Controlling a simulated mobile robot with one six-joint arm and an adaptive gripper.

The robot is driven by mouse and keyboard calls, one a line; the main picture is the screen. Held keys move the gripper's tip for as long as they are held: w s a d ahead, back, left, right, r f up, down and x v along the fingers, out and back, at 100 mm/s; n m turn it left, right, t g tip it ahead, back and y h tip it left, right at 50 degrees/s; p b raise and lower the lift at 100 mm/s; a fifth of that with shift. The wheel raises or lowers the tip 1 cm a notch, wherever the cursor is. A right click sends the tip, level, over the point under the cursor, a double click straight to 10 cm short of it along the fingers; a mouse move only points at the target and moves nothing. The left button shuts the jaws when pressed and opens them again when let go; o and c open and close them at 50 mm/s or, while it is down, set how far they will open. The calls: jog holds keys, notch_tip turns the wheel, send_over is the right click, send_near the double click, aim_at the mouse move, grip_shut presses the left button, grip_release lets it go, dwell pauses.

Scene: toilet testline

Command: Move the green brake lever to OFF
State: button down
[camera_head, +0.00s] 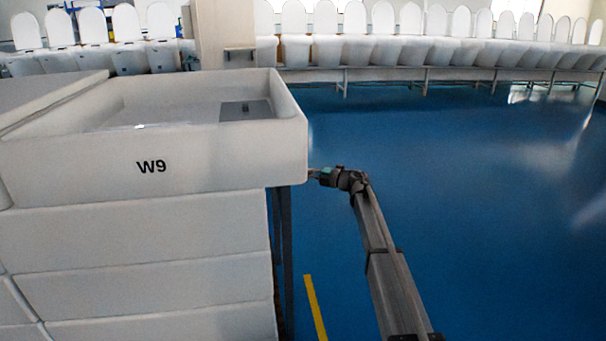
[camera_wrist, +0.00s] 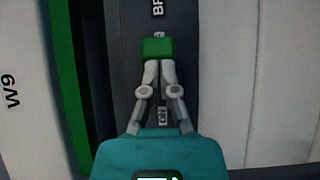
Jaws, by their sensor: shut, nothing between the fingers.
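In the wrist view the green brake lever (camera_wrist: 158,48) shows as a small green block on a dark grey panel (camera_wrist: 210,60). My gripper (camera_wrist: 159,66) is shut and empty. Its fingertips meet the lower edge of the green block in the picture; I cannot tell whether they touch it. An "ON" label (camera_wrist: 163,114) shows between my finger links, below the lever. A label starting "BR" (camera_wrist: 157,8) is cut off at the top, and a small mark just above the lever is partly hidden. In the head view my gripper (camera_head: 313,173) is at the right side of the W9 unit; the lever is hidden there.
The white W9 unit (camera_head: 150,190) with its basin fills the left of the head view. A long green strip (camera_wrist: 68,80) runs left of the panel in the wrist view. Blue floor (camera_head: 470,200) is clear on the right. Rows of white toilets (camera_head: 400,50) stand at the back.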

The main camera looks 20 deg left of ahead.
dwell(0.3)
jog(key=w+d, duration=0.3)
jog(key=d, duration=0.6)
jog(key=shift+d, duration=0.25)
dwell(0.3)
